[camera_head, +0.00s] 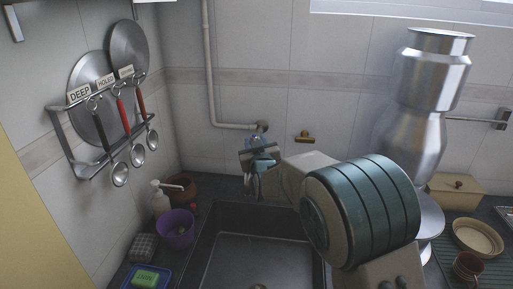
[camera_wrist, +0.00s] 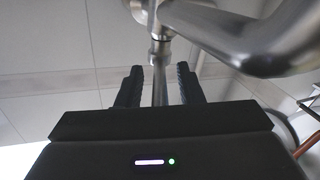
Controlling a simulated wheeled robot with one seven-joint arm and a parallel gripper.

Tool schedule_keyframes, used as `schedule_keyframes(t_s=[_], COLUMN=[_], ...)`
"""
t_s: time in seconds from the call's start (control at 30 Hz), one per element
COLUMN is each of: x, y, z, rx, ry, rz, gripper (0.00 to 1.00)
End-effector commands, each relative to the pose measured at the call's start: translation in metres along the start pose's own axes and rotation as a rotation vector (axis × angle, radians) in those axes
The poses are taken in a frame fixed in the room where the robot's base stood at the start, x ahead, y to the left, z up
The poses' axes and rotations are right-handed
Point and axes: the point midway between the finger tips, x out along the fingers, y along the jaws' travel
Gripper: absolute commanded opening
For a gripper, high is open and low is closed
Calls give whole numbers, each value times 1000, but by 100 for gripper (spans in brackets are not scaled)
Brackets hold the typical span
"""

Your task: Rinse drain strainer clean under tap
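The wall tap (camera_head: 262,127) is at the end of a pipe above the sink (camera_head: 208,250). My gripper (camera_head: 258,158) is raised just below the tap in the head view and partly covers it. In the wrist view my gripper (camera_wrist: 160,85) has its two dark fingers apart. A thin upright metal part of the tap (camera_wrist: 160,50) shows between the fingers, with gaps visible on both sides. A thick curved metal pipe (camera_wrist: 250,40) is close above the right finger. A round drain piece (camera_head: 258,286) shows at the sink's bottom edge; I cannot tell if it is the strainer.
A purple bowl (camera_head: 175,232), white soap bottle (camera_head: 158,200) and blue tray with a green sponge (camera_head: 147,278) stand left of the sink. Tall steel canisters (camera_head: 430,75) stand to the right, close behind my arm. A wall rack (camera_head: 75,150) holds ladles on the left.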

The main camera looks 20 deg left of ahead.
Motion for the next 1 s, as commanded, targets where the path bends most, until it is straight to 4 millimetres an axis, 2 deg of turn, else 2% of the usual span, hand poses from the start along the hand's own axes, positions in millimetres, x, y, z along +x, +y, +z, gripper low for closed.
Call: schedule_keyframes(t_s=[0.17,0.7,0.83,1.0], x=[-14,-110,-125,-136], y=[0,-1,-2,-2], z=[1,0,0,0], rx=[0,1,0,1], ry=[0,3,2,1], rz=[0,-2,-3,-3], gripper=[34,34,34,34])
